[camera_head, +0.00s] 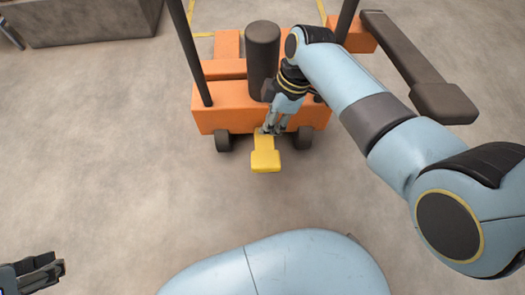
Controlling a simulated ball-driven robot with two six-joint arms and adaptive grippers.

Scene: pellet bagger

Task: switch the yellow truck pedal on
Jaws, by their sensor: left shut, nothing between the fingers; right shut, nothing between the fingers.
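The orange truck (212,119) stands ahead of me with dark wheels at its near end. The yellow pedal (265,160) sticks out low from the truck's near side, between the wheels. My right gripper (270,131) is shut and empty, pointing down at the pedal's inner end next to the truck body. It covers part of the pedal's stem, and I cannot tell whether it touches. My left gripper (60,268) is shut and empty at the lower left corner, far from the truck.
A dark cylinder (263,55) and dark upright poles (190,50) rise from the truck. A dark bar (415,65) extends on the right behind my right arm. A grey block (85,22) stands at the upper left. The floor on the left is clear.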

